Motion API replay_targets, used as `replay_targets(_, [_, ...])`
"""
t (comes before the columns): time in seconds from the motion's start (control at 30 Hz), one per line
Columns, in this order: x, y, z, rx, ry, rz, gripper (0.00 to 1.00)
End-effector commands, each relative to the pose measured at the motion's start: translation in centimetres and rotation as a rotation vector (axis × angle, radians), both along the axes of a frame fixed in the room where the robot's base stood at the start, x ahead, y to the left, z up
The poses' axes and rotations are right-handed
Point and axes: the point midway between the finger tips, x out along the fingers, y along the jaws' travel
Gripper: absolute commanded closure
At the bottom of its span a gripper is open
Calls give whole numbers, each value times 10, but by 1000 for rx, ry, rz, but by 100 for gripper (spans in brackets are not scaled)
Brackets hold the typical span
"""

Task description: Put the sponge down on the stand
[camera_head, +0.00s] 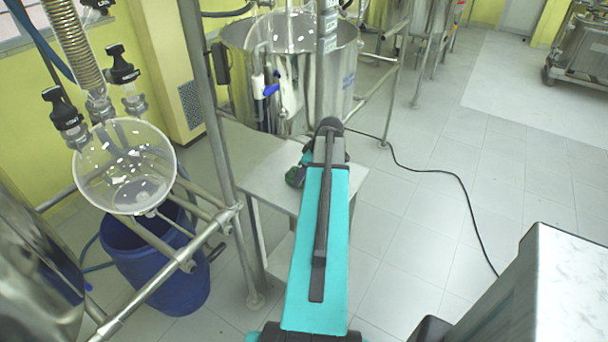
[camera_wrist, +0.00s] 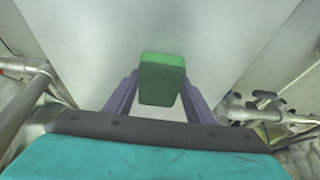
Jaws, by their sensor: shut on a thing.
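The sponge (camera_wrist: 161,79) is a green block, seen in the wrist view between the two purple-grey fingers of my gripper (camera_wrist: 160,92). My gripper is shut on it. A pale, smooth flat surface (camera_wrist: 225,45), which looks like the stand's top, fills the wrist view behind the sponge. I cannot tell whether the sponge touches it. In the head view, the stand (camera_head: 262,170) is a light grey metal table in the middle, and my teal arm reaches over its right part.
A steel vessel (camera_head: 340,75) stands behind the stand. A metal pipe frame (camera_head: 222,150), a glass reactor bowl (camera_head: 125,165) and a blue barrel (camera_head: 165,268) are at the left. A black cable (camera_head: 455,175) lies on the open tiled floor at the right.

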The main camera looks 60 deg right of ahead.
Motion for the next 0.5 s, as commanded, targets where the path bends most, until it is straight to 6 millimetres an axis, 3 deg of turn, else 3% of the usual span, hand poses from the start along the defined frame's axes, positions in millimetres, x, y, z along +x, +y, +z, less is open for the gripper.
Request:
replay_targets(0.2, [0, 0, -3, 0, 0, 0, 72])
replay_targets(0.23, [0, 0, -3, 0, 0, 0, 49])
replay_targets(0.33, [0, 0, -3, 0, 0, 0, 32])
replay_targets(0.5, [0, 0, -3, 0, 0, 0, 32])
